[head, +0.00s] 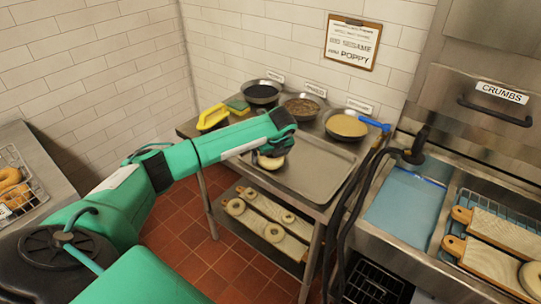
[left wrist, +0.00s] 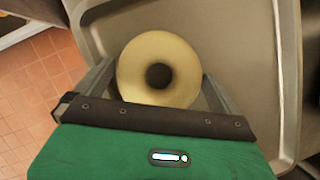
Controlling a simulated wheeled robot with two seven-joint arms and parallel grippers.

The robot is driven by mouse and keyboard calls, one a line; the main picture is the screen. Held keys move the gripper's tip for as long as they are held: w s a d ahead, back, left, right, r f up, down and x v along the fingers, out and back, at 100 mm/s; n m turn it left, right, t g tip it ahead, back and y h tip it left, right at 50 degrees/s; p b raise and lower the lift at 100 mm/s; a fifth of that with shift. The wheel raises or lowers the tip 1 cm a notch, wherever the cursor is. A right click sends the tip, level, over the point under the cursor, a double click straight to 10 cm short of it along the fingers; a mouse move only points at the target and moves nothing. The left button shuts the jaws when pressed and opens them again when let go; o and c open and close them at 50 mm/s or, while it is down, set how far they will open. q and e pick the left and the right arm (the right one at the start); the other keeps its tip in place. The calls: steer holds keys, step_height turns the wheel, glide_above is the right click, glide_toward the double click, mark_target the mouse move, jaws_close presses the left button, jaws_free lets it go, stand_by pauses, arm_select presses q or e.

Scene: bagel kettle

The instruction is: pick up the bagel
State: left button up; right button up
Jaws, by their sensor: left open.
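A pale, raw-looking bagel (head: 270,163) lies at the left part of the metal tray (head: 318,175) on the steel table. My left gripper (head: 272,150) is right over it and partly hides it in the head view. In the left wrist view the bagel (left wrist: 138,58) sits between the two spread fingers of the left gripper (left wrist: 158,80), one finger on each side. The jaws are open; whether a finger touches the bagel I cannot tell. My right gripper is not in view.
Bowls of black (head: 262,91), brown (head: 301,104) and tan (head: 347,125) toppings stand behind the tray. Wooden boards with bagels (head: 265,220) lie on the shelf below. A sink basin (head: 405,205) with a black hose is at the right. The tray's right part is bare.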

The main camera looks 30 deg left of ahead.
arm_select(q)
steer(key=shift+f, duration=0.3)
steer(key=c, duration=0.7)
steer(key=shift+w, duration=0.1)
steer(key=shift+r, duration=0.15)
steer(key=shift+r, duration=0.6)
step_height(320, 180, up, 5)
steer(key=shift+r+b, duration=0.1)
steer(key=shift+b, duration=0.75)
step_height(320, 180, up, 14)
steer(key=b, duration=0.2)
steer(key=shift+f, duration=0.25)
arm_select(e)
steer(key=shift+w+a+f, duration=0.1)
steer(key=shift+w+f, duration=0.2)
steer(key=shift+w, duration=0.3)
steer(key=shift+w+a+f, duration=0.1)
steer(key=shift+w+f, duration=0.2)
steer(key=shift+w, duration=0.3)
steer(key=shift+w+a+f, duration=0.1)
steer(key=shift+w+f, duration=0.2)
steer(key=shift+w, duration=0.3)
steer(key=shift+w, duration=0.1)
